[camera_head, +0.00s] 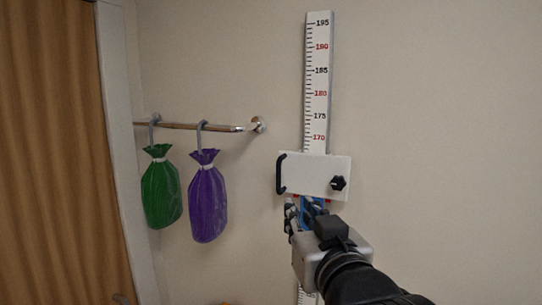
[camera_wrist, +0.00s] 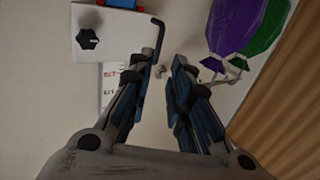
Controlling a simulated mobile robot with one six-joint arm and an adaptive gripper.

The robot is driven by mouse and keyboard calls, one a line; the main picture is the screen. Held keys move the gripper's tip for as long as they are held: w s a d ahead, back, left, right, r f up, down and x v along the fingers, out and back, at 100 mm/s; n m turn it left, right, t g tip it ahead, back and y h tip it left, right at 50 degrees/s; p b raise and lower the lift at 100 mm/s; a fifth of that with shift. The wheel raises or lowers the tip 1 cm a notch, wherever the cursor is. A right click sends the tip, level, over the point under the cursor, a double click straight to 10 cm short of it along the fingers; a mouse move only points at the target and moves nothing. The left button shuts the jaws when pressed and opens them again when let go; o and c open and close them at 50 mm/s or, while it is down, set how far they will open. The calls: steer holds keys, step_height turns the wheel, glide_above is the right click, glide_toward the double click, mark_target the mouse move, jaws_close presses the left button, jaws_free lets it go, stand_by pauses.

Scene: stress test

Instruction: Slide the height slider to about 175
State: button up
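The height slider (camera_head: 314,172) is a white plate on a vertical scale (camera_head: 318,70). Its top edge sits just below the 170 mark. A black bar handle (camera_head: 281,174) is on its left side and a black knob (camera_head: 338,184) at its lower right. My gripper (camera_head: 301,208) is just below the plate, partly hiding the lower scale. In the wrist view the fingers of my gripper (camera_wrist: 167,78) are apart with nothing held. The handle (camera_wrist: 158,42) is close to the left fingertip; whether they touch is unclear. The slider plate (camera_wrist: 112,28) is at upper left.
A wall rail (camera_head: 190,126) to the left of the scale carries a green bag (camera_head: 161,190) and a purple bag (camera_head: 207,202). A wooden panel (camera_head: 55,150) is at far left. The wall right of the scale is clear.

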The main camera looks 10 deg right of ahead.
mark_target(279, 176)
steer(key=w, duration=0.6)
steer(key=w+p, duration=0.1)
steer(key=w, duration=0.4)
steer(key=w+r+p, duration=0.1)
steer(key=w, duration=0.5)
steer(key=shift+w+r, duration=0.1)
steer(key=shift+w, duration=0.2)
jaws_close()
